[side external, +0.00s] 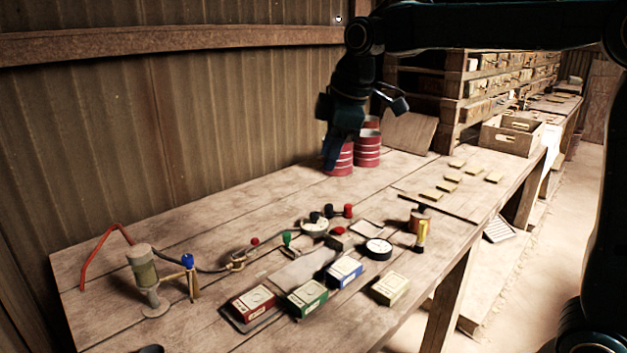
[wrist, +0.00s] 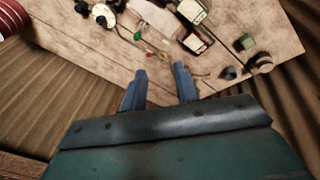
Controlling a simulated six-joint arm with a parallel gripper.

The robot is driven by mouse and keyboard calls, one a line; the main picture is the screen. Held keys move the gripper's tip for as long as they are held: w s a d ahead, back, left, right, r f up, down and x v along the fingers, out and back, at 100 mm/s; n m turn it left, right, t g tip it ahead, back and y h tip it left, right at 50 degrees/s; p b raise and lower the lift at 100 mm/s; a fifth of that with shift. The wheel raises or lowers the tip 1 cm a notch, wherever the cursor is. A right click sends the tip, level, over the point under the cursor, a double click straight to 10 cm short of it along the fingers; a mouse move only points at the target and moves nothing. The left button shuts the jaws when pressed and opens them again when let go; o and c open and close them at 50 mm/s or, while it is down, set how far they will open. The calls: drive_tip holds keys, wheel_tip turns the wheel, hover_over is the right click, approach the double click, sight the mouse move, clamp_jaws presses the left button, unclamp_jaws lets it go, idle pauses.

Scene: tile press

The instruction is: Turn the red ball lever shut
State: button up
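The small red ball (side external: 255,241) sits beside a brass-coloured valve fitting (side external: 237,260) in the hose line on the bench. In the wrist view a tiny red ball (wrist: 150,53) shows ahead of my fingers, too small to tell the lever's angle. My gripper (side external: 331,158) is high over the back of the bench, in front of the red cans in the side view. In the wrist view my gripper (wrist: 160,80) has its two blue fingers apart with nothing between them. It is well away from the red ball and touches nothing visible.
A grey-green cylinder (side external: 146,270) stands left of the valve, with a blue knob (side external: 187,260) beside it. A green knob (side external: 286,239) and several boxes, including a red box (side external: 253,302), lie to the right. Red-striped cans (side external: 368,150) stand behind.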

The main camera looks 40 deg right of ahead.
drive_tip(key=w+a+f+n, duration=0.1)
drive_tip(key=w+f+n, duration=0.15)
drive_tip(key=w, duration=0.35)
drive_tip(key=w+a+f+n, duration=0.2)
drive_tip(key=w+f, duration=0.1)
drive_tip(key=w, duration=0.3)
drive_tip(key=n+g, duration=0.2)
drive_tip(key=n, duration=0.2)
hover_over(246, 247)
drive_tip(key=s, duration=0.3)
wheel_tip(246, 247, down, 9)
drive_tip(key=shift+f, duration=0.1)
drive_tip(key=w+f, duration=0.1)
drive_tip(key=f, duration=0.8)
drive_tip(key=w+f, duration=0.1)
drive_tip(key=f, duration=0.3)
drive_tip(key=shift+w+f, duration=0.2)
drive_tip(key=shift+w, duration=0.15)
clamp_jaws()
